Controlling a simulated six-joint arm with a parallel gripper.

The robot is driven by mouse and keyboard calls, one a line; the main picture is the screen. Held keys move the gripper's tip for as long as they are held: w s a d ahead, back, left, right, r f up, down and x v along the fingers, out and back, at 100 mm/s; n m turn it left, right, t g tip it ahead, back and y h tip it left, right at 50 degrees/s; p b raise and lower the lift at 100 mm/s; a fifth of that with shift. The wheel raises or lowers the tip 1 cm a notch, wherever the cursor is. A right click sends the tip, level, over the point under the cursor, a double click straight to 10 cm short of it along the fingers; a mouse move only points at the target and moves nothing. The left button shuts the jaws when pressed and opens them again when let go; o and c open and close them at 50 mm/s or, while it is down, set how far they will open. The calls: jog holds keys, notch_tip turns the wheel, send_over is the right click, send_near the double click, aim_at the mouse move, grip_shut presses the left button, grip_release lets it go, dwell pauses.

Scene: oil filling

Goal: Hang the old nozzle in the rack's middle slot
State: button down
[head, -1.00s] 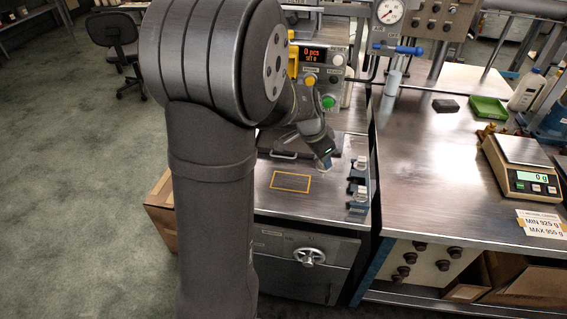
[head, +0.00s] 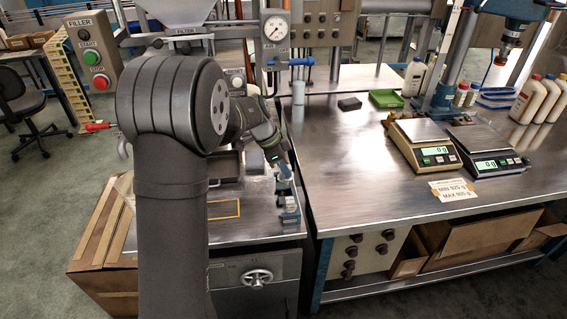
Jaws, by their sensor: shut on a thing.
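My gripper (head: 281,166) is small in the head view, pointing down over the back part of the nozzle rack. It is shut on a small pale piece, the old nozzle (head: 285,174), which is mostly hidden by the fingers. The rack (head: 289,218) is a narrow blue-grey stand at the right edge of the left bench, with its slots running from back to front. A light fitting shows at its front end. I cannot tell whether the held nozzle touches the rack or which slot it is over.
A yellow rectangle (head: 224,209) marks the bench left of the rack. A dark tray (head: 223,165) lies behind it. The filler control box (head: 93,55) stands at the upper left. Two scales (head: 423,148) and a green tray (head: 386,98) are on the right bench, whose middle is clear.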

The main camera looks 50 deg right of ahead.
aim_at(281, 176)
jog(key=shift+f, duration=3.5)
jog(key=c, duration=1.1)
grip_release()
jog(key=v, duration=1.7)
jog(key=shift+w+a+r, duration=0.1)
jog(key=shift+r, duration=0.1)
